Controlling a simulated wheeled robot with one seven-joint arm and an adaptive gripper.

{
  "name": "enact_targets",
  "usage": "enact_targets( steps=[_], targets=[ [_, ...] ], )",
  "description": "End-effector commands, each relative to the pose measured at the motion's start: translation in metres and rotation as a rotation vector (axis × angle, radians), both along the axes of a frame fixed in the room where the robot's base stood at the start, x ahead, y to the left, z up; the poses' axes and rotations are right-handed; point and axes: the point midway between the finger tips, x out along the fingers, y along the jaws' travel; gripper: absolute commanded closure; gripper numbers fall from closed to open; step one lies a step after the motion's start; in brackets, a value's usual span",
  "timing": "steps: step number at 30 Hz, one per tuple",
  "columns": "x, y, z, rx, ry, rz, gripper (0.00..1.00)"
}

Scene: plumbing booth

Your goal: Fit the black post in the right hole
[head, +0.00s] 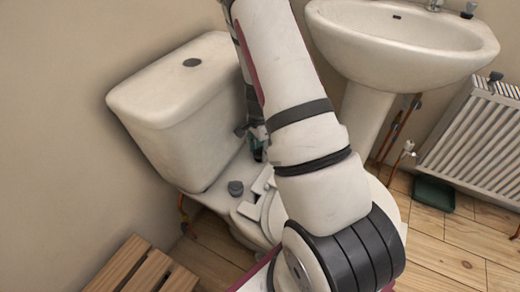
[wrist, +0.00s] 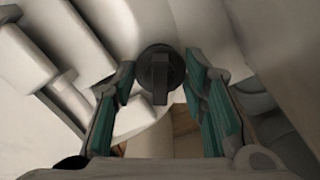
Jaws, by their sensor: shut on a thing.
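My gripper (wrist: 159,78) has its green-lined fingers closed in on the black post (wrist: 158,72), which sits between the fingertips in the wrist view. The post shows a round dark head with a flat rib across it. In the head view my gripper (head: 256,143) is partly hidden behind my arm, low beside the cistern and over the back of the toilet pan. The post is not clear there. I cannot see the right hole, nor tell whether the post touches the pan.
A grey round cap (head: 235,187) stands on the pan's left rear. White hinge pieces (head: 262,183) lie beside it. The cistern (head: 185,105) rises close behind. A basin (head: 400,45) and radiator (head: 480,125) are to the right, and a wooden slatted stool (head: 140,268) is at lower left.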

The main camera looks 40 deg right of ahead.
Motion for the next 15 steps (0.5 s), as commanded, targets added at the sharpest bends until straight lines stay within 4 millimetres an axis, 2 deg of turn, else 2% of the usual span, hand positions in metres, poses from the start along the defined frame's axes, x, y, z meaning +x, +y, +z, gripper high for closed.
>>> enact_targets(
  steps=[6, 7, 9, 10, 15],
  targets=[
    [0.0002, -0.0025, -0.0003, -0.004, -0.002, -0.002, 0.9],
    [0.0003, -0.0026, -0.0003, -0.004, -0.002, -0.002, 0.58],
    [0.0002, -0.0025, -0.0003, -0.004, -0.002, -0.002, 0.42],
    [0.0001, -0.0024, -0.0003, -0.004, -0.001, -0.002, 0.37],
    [0.0001, -0.0014, -0.0004, -0.003, -0.001, -0.001, 0.37]
  ],
)
